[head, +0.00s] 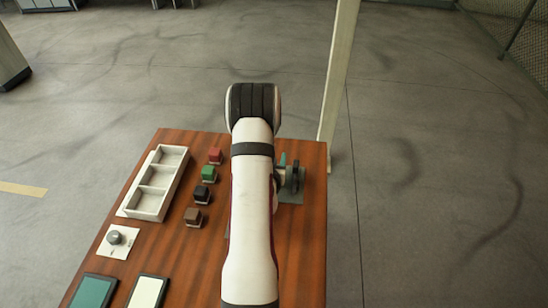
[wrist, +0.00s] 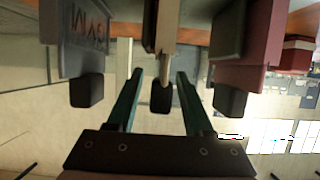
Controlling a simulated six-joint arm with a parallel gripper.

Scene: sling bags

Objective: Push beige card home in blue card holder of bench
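My gripper (wrist: 160,74) shows in the wrist view as two teal fingers on a dark bar. The fingers stand apart, with gaps on both sides of what shows between them. A narrow beige piece (wrist: 167,35) with a dark lower end lies in line with that gap; it looks like the beige card, and I cannot tell how deep it sits. A blue-grey block (wrist: 85,40) with lettering, on the left, may be the blue card holder. In the head view my arm hides most of the work spot.
The wooden bench (head: 222,265) carries a white three-part tray (head: 131,213), several small blocks (head: 208,172), a dial (head: 114,238) and two dark-framed panels (head: 93,291). A dark round fixture (head: 294,180) stands right of my arm. A pink block (wrist: 262,35) stands right of the beige piece.

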